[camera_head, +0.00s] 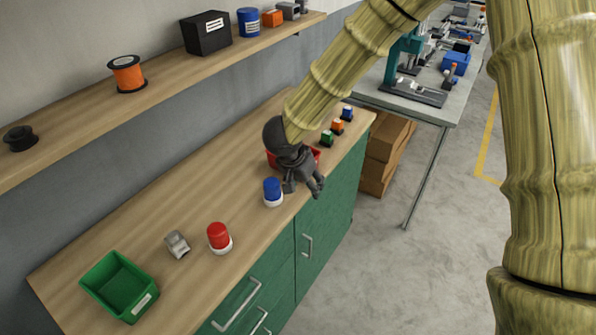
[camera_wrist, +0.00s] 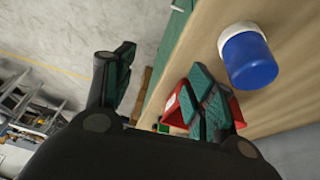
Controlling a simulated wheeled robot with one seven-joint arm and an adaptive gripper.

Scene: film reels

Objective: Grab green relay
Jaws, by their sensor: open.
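The green relay (camera_head: 327,139) is a small block on the wooden counter, nearest in a row with an orange relay (camera_head: 337,125) and a blue relay (camera_head: 347,113). My gripper (camera_head: 305,186) is open and empty, above the counter's front edge and nearer the camera than the green relay. In the wrist view, its two fingers stand apart (camera_wrist: 165,88), and a small green patch beyond them (camera_wrist: 164,128) may be the green relay, mostly hidden.
A red bin (camera_head: 313,155) lies behind my gripper, partly hidden. A blue-capped object (camera_head: 272,190) stands close to my gripper's left. A red-capped object (camera_head: 219,236), a grey metal part (camera_head: 177,244) and a green bin (camera_head: 108,307) are farther left. A shelf (camera_head: 160,91) runs above.

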